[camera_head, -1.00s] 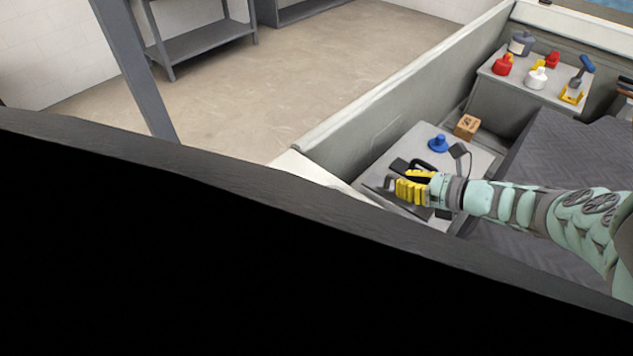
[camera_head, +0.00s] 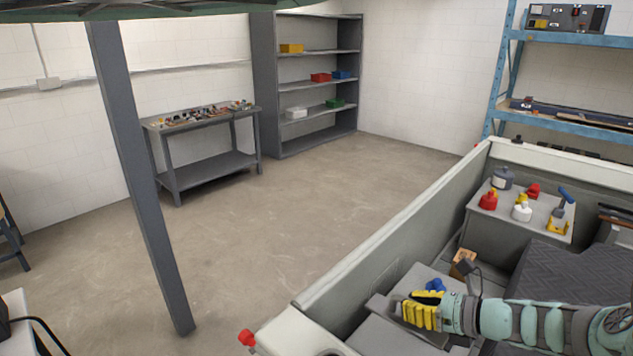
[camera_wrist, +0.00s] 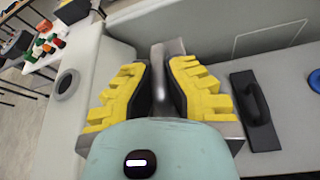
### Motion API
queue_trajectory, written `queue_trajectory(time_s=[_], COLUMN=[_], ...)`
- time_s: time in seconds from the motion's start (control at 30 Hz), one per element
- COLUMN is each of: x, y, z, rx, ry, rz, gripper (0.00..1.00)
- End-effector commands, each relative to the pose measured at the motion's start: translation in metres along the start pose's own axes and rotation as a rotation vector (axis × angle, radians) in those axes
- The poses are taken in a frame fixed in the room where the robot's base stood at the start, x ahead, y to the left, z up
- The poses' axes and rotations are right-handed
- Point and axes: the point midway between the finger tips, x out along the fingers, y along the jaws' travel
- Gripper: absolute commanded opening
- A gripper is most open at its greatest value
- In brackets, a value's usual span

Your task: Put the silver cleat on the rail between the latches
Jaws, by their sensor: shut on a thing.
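My gripper (camera_head: 408,304) is low over the near end of the grey shell, its yellow fingers closed. In the wrist view the fingers (camera_wrist: 160,72) are shut on a silver-grey metal piece, which I take for the silver cleat (camera_wrist: 168,48); the fingers hide much of it. In the head view a bit of the cleat (camera_head: 380,306) shows left of the fingers. The shell's pale rail (camera_head: 370,247) runs along its left side. I cannot make out the latches clearly; a red piece (camera_head: 247,338) sits at the near rail corner.
A black-handled flat tool (camera_wrist: 256,108) and a blue item (camera_wrist: 314,80) lie right of my gripper. A wooden block (camera_head: 463,262) is beyond it. A bench in the shell (camera_head: 540,214) holds red and white containers. A grey post (camera_head: 140,180) stands left; the floor between is open.

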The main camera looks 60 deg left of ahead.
Motion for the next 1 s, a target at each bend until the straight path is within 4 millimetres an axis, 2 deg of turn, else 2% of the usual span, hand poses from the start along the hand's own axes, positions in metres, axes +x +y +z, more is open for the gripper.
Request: queue_trajectory(time_s=[0.03,0.1,0.4,0.47,0.67,0.83,1.0], x=[-0.011,-0.017,-0.037,-0.025,-0.011,-0.002,-0.005], y=[0.005,0.009,0.019,0.008,-0.020,-0.048,-0.083], z=[0.025,0.040,0.089,0.085,0.112,0.144,0.182], rx=[0.000,0.001,0.001,-0.004,0.002,0.020,0.056], ry=[-0.001,-0.001,-0.002,-0.003,-0.007,-0.019,-0.039], rz=[0.000,-0.001,0.000,-0.002,-0.026,-0.071,-0.169], gripper=[0.00,0.00,0.00,0.00,0.00,0.00,0.00])
